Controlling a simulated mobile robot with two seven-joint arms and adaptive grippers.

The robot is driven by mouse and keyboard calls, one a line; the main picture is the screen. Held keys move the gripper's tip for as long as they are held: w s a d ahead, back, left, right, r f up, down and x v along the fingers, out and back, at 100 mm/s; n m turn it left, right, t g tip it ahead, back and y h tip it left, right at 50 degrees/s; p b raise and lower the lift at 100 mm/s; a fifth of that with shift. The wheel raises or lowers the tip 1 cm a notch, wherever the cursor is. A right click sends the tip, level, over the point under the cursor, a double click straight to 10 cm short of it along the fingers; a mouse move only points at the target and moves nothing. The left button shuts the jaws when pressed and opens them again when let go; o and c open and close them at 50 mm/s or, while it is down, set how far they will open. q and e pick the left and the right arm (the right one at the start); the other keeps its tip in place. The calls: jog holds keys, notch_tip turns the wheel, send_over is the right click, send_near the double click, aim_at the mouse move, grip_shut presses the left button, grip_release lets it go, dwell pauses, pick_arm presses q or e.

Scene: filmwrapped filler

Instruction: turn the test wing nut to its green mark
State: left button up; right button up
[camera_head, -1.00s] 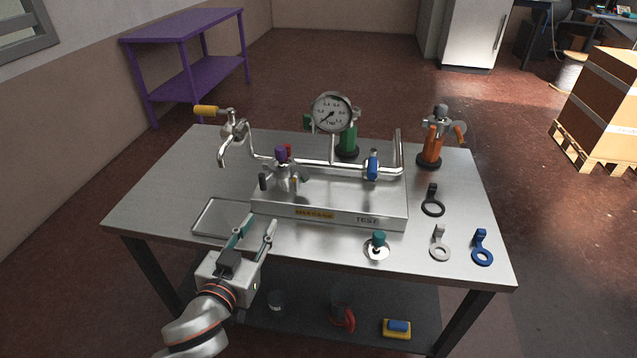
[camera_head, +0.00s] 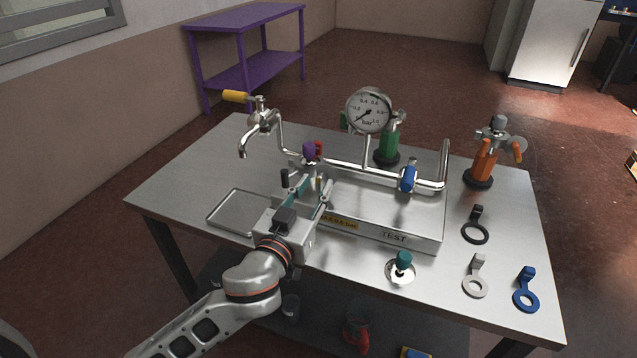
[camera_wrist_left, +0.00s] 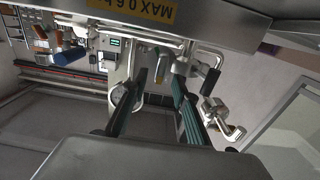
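The metal test rig stands on a base plate (camera_head: 415,238) marked TEST. A small fitting at its left has a purple cap (camera_head: 309,152), a black-tipped post (camera_head: 284,178) and a tan-tipped post. I cannot tell for sure which part is the wing nut, and I see no clear green mark. My left gripper (camera_head: 316,186) is open, with its teal-padded fingers apart at the fitting's near side. In the left wrist view the gripper (camera_wrist_left: 160,78) points at the fitting, with the tan-tipped post (camera_wrist_left: 163,64) ahead between the fingers and the black-tipped post (camera_wrist_left: 211,81) right of them. Contact is unclear.
A gauge (camera_head: 368,111), a blue handle (camera_head: 407,179) and pipes rise behind the plate. A yellow-handled tap (camera_head: 260,117) stands left, an orange-handled device (camera_head: 484,160) right. An empty tray (camera_head: 218,218), a teal knob (camera_head: 403,260) and several ring-shaped pieces (camera_head: 525,297) lie around.

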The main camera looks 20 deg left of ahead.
pick_arm(q)
jog(key=shift+w, duration=1.1)
grip_shut()
